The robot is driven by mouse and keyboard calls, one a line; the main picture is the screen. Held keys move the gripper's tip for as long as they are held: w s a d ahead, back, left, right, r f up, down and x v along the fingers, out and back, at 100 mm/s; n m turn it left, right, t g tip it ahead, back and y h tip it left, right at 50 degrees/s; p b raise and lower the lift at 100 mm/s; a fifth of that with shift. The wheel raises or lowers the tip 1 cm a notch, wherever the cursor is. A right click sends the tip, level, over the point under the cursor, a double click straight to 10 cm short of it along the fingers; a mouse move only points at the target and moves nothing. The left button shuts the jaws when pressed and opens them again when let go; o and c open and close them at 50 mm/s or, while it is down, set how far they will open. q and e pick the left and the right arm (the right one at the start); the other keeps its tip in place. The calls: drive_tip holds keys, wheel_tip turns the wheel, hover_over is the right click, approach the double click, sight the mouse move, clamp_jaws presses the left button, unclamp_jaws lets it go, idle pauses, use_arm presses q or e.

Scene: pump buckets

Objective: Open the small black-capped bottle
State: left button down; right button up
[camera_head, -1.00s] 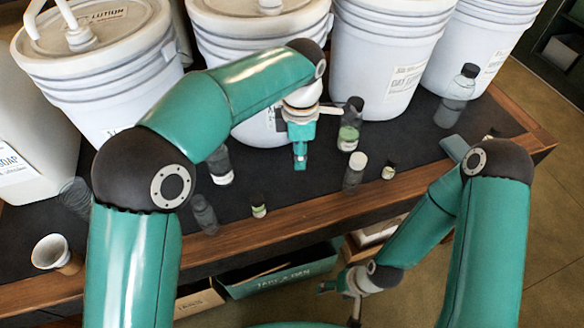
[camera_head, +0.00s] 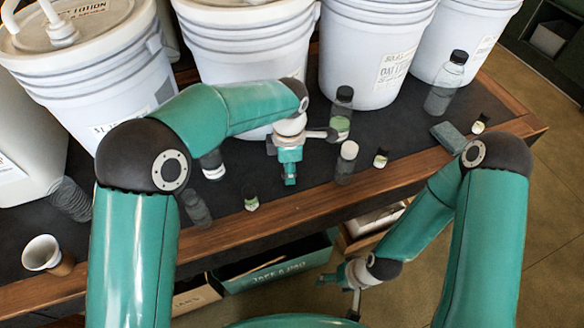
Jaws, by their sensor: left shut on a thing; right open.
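I cannot tell which one the task means. My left gripper (camera_head: 290,180) points down over the mat, right of the front small bottle and apart from it. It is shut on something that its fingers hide. My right gripper (camera_head: 340,290) is open, low in front of the table, with its fingers partly blurred together.
Large white buckets (camera_head: 375,55) line the back. Taller bottles stand on the mat: a black-capped one (camera_head: 341,118) beside my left gripper, a white-capped one (camera_head: 346,163), and a clear one (camera_head: 444,90).

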use_arm(q)
drive_tip(key=shift+f, duration=0.15)
drive_tip(key=c, duration=0.8)
unclamp_jaws()
drive_tip(key=shift+r, duration=0.2)
wheel_tip(320, 180, up, 12)
drive_tip(key=shift+p, duration=0.6)
